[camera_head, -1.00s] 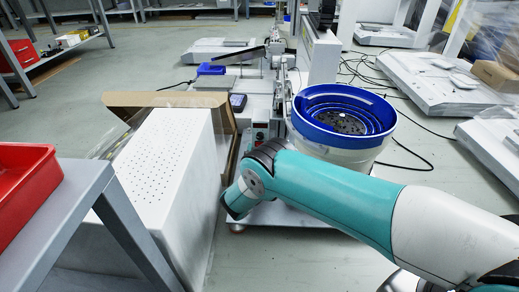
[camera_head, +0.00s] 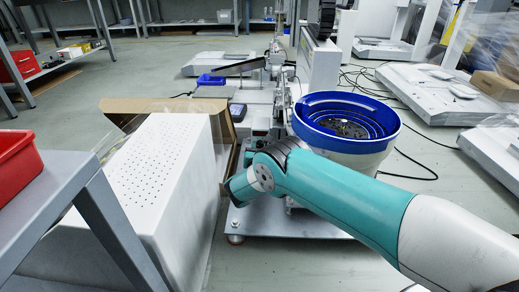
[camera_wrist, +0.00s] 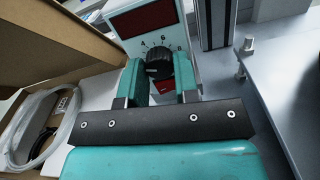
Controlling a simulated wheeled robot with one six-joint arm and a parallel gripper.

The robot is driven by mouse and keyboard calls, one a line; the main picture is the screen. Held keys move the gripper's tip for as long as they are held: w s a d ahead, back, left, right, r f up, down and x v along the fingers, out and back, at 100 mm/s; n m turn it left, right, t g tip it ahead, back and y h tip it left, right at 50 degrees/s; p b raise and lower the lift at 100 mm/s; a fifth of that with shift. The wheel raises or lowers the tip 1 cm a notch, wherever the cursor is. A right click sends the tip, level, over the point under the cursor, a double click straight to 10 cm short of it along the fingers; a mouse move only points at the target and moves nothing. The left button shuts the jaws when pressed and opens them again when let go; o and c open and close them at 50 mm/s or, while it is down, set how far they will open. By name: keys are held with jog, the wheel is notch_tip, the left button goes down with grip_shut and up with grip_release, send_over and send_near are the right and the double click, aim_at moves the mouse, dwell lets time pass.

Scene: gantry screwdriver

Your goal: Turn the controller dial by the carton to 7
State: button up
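The controller (camera_wrist: 119,24) is a pale box with a dark red display, seen close in the wrist view. Its black dial (camera_wrist: 158,67) sits below the display, with printed numbers including 4, 6 and 8 around it. The dial's exact setting cannot be read. My gripper (camera_wrist: 160,66) has its two teal fingers apart, one on each side of the dial. I cannot tell whether they touch it. The brown carton (camera_wrist: 55,42) stands open to the left; it also shows in the head view (camera_head: 226,150). In the head view my arm hides the fingertips and dial.
A white perforated box (camera_head: 160,175) stands left of my arm, beside a grey table (camera_head: 70,185) with a red bin (camera_head: 15,165). A blue-rimmed feeder bowl (camera_head: 345,110) stands close on the right.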

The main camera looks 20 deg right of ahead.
jog(key=shift+m, duration=0.3)
jog(key=m, duration=0.4)
jog(key=shift+m, duration=0.4)
jog(key=m+p, duration=0.1)
jog(key=m, duration=0.4)
jog(key=shift+m, duration=0.3)
jog(key=o, duration=0.9)
jog(key=shift+o, duration=0.2)
